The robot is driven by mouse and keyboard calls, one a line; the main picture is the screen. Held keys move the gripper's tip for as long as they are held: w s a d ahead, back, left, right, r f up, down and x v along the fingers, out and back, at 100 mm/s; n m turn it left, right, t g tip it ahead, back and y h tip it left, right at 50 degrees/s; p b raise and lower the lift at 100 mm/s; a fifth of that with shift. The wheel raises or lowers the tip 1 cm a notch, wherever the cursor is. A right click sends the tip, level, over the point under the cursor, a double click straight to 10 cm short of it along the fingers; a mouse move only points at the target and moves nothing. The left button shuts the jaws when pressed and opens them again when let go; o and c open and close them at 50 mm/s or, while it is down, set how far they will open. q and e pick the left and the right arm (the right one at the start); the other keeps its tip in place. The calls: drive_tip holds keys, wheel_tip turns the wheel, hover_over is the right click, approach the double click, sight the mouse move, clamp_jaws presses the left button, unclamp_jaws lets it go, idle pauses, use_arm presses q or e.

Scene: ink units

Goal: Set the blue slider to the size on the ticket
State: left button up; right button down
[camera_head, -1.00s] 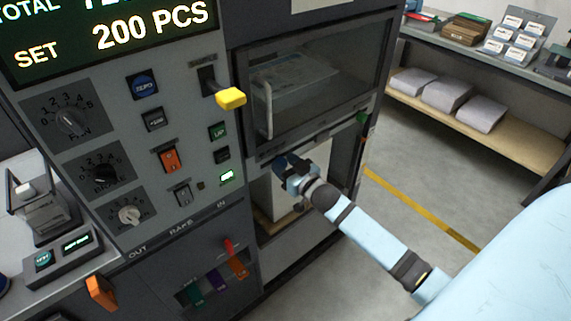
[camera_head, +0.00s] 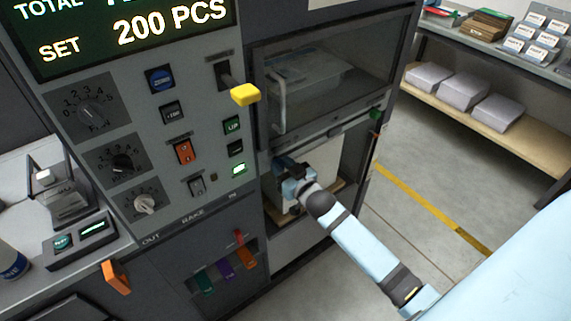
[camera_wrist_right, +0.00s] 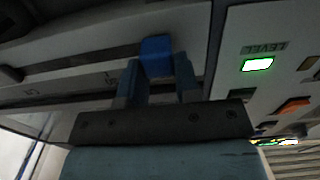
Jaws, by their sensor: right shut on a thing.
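The blue slider (camera_wrist_right: 155,46) shows in the right wrist view, on a pale rail with a dark slot and small marks. My right gripper (camera_wrist_right: 157,68) is shut on it, one finger at each side. In the head view my right gripper (camera_head: 287,166) is at the front of the machine, below the windowed door, and hides the slider there. I cannot make out a size ticket in either view. My left gripper is not in view.
The machine's control panel (camera_head: 205,205) with knobs, switches and a yellow-tipped lever (camera_head: 244,94) stands left of my right arm. Coloured levers (camera_head: 222,268) stick out below it. A shelf (camera_head: 500,125) with paper stacks is at the right, with clear floor before it.

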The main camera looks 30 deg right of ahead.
drive_tip(key=c, duration=1)
unclamp_jaws()
drive_tip(key=shift+a+f, duration=0.1)
drive_tip(key=shift+a, duration=0.15)
drive_tip(key=shift+o, duration=0.8)
drive_tip(key=shift+a, duration=0.1)
drive_tip(key=s+d+b, duration=0.1)
drive_tip(key=s, duration=1.2)
drive_tip(key=shift+s, duration=0.4)
drive_tip(key=shift+d, duration=0.1)
